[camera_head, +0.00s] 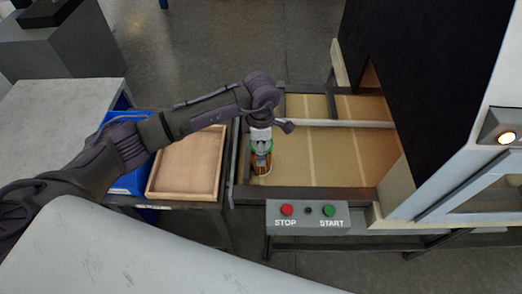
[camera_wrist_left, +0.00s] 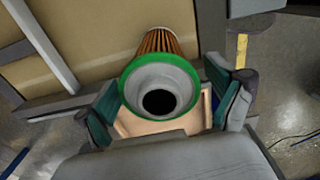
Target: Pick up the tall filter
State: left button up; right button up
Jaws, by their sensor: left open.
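The tall filter (camera_head: 261,163) has orange pleats and a green rim, and it stands on the tan belt at its left side. In the left wrist view the filter (camera_wrist_left: 158,42) shows its green ring and grey end with a dark hole, facing the camera. My left gripper (camera_head: 261,146) is just above the filter's top in the head view. In the wrist view the fingers of my left gripper (camera_wrist_left: 165,98) are spread on both sides of the filter's green-rimmed end, with gaps visible. My right gripper is not in view.
A wooden tray (camera_head: 215,183) and a blue bin (camera_head: 130,182) are left of the belt (camera_head: 325,168). A grey rail (camera_head: 345,123) crosses the belt behind the filter. A STOP/START button box (camera_head: 307,216) is in front. A dark-topped machine covers the belt's right end.

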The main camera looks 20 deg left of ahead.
pick_arm(q)
jog(key=shift+f, duration=0.3)
jog(key=c, duration=1.2)
jog(key=shift+c, duration=0.3)
jog(key=shift+r, duration=0.15)
